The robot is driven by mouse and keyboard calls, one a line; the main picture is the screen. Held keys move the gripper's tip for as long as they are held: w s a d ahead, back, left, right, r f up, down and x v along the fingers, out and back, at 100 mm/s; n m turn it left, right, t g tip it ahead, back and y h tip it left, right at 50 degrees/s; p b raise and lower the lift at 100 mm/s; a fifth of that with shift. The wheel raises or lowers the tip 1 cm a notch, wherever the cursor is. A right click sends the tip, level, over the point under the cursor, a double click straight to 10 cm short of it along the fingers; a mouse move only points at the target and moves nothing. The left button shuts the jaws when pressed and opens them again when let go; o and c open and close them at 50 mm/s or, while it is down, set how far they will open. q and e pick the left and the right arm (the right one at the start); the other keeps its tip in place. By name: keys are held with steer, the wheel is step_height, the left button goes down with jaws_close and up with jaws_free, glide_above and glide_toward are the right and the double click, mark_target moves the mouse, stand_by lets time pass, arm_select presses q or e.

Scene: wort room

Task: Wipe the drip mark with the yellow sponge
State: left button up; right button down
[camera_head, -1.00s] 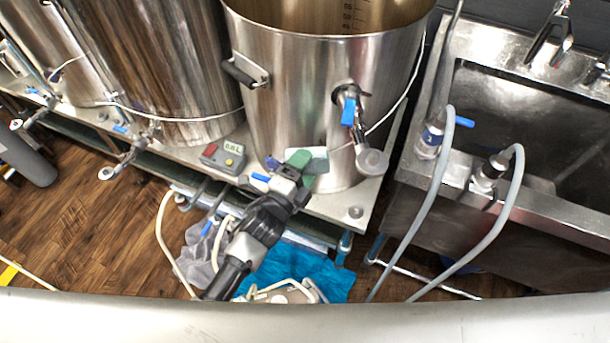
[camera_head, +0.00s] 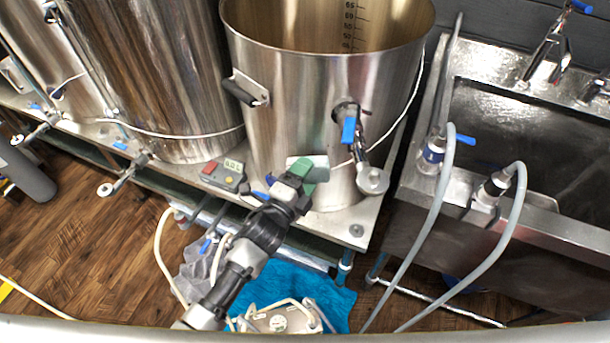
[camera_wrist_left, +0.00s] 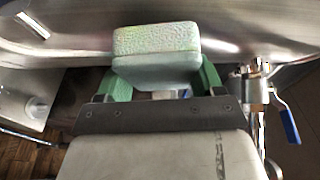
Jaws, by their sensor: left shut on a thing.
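My left gripper (camera_head: 301,172), with green fingers, is shut on a block-shaped sponge (camera_head: 318,164). The sponge looks pale green-grey here rather than clearly yellow. It is held at the lower front wall of the open steel kettle (camera_head: 290,100), left of that kettle's outlet valve. In the left wrist view the sponge (camera_wrist_left: 157,42) sits between the two green fingers, with the curved steel wall just beyond it. I cannot tell whether it touches the wall. I cannot make out a drip mark; the sponge and gripper hide part of the wall. My right gripper is not in view.
The kettle's valve with a blue handle (camera_head: 349,130) sticks out right of the sponge. A small control box (camera_head: 224,175) stands on the bench to the left. A steel sink (camera_head: 540,140) with grey hoses is at the right. A blue cloth (camera_head: 325,290) lies below.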

mark_target(329, 177)
arm_select(q)
steer(key=shift+w+b, duration=0.3)
steer(key=shift+w, duration=0.6)
steer(key=shift+d, duration=0.15)
steer(key=shift+s+d+b, duration=0.1)
steer(key=shift+d+b, duration=0.4)
steer(key=shift+d, duration=1.1)
steer(key=shift+d+b, duration=0.55)
steer(key=shift+d, duration=1)
